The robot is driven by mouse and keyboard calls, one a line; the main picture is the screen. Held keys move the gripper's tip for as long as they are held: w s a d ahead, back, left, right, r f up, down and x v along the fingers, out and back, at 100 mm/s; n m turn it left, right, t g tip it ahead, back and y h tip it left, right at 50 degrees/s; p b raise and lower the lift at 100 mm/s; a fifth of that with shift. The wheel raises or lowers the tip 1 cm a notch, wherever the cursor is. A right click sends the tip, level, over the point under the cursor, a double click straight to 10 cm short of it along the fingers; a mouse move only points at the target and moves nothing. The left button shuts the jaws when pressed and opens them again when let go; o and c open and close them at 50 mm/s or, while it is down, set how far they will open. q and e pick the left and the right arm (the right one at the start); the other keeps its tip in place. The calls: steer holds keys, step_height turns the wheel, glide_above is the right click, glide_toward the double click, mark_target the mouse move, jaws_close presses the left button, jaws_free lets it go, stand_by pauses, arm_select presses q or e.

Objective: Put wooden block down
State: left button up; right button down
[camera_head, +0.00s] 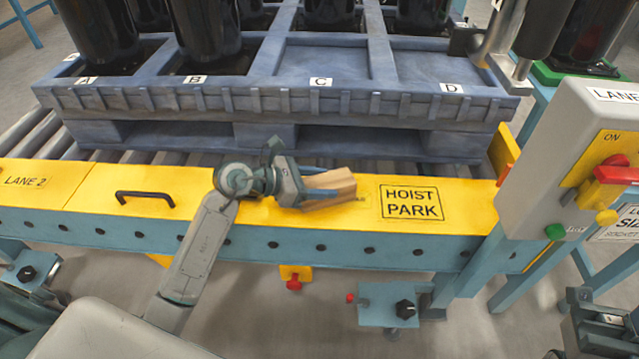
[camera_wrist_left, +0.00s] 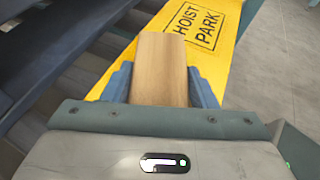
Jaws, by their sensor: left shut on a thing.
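The wooden block (camera_head: 330,188) is light brown and lies lengthwise in my left gripper (camera_head: 322,190), whose fingers are shut on its sides. In the head view the block is over the yellow conveyor cover (camera_head: 240,202), just left of the HOIST PARK marking (camera_head: 411,203). In the left wrist view the block (camera_wrist_left: 160,70) sticks out beyond the blue fingers, with the marking beyond it at the right. I cannot tell whether the block touches the cover. A dark part at the lower right of the head view may be my right gripper, but its fingers are not clear.
A blue pallet (camera_head: 270,98) with bays marked A to D stands on the rollers behind the cover and holds black cylinders. A black handle (camera_head: 145,198) rises from the cover at left. A grey control box (camera_head: 580,160) with a red switch stands at right.

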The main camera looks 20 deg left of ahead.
arm_select(q)
steer(key=o, duration=1.1)
steer(key=shift+c, duration=0.2)
